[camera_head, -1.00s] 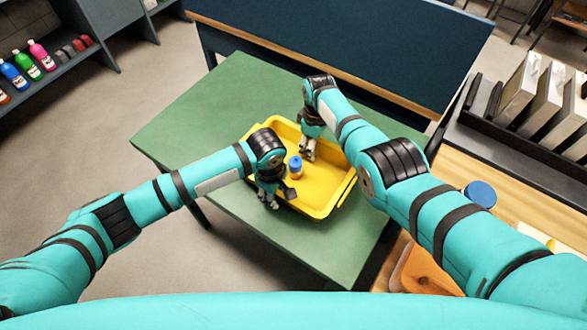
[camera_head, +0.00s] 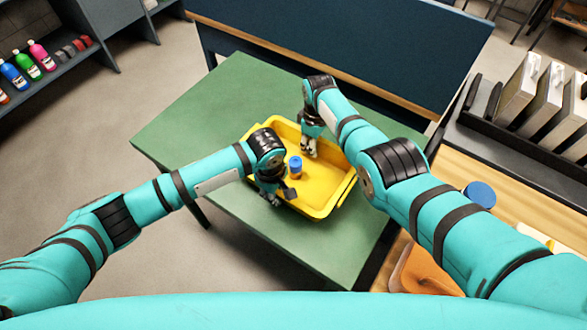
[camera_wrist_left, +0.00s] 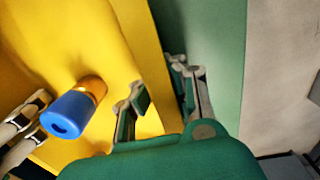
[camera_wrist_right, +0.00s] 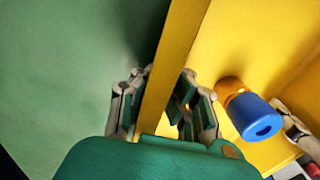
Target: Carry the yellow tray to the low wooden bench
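The yellow tray (camera_head: 324,186) rests on a green table (camera_head: 200,110). A small blue and orange container (camera_head: 295,167) stands inside it, and shows in both wrist views. My left gripper (camera_head: 271,198) is at the tray's near left side. In the left wrist view its fingers (camera_wrist_left: 160,98) are apart, one inside the tray and one outside, astride the wall. My right gripper (camera_head: 309,152) is at the far side. In the right wrist view its open fingers (camera_wrist_right: 160,105) straddle the tray wall (camera_wrist_right: 172,65), with gaps visible beside it.
A dark blue panel with a wooden edge (camera_head: 330,45) stands behind the table. At right is a light wooden surface (camera_head: 512,190) with a blue round item (camera_head: 480,194); I cannot tell whether it is the low bench. Shelves with bottles (camera_head: 42,62) stand far left. Floor is clear at left.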

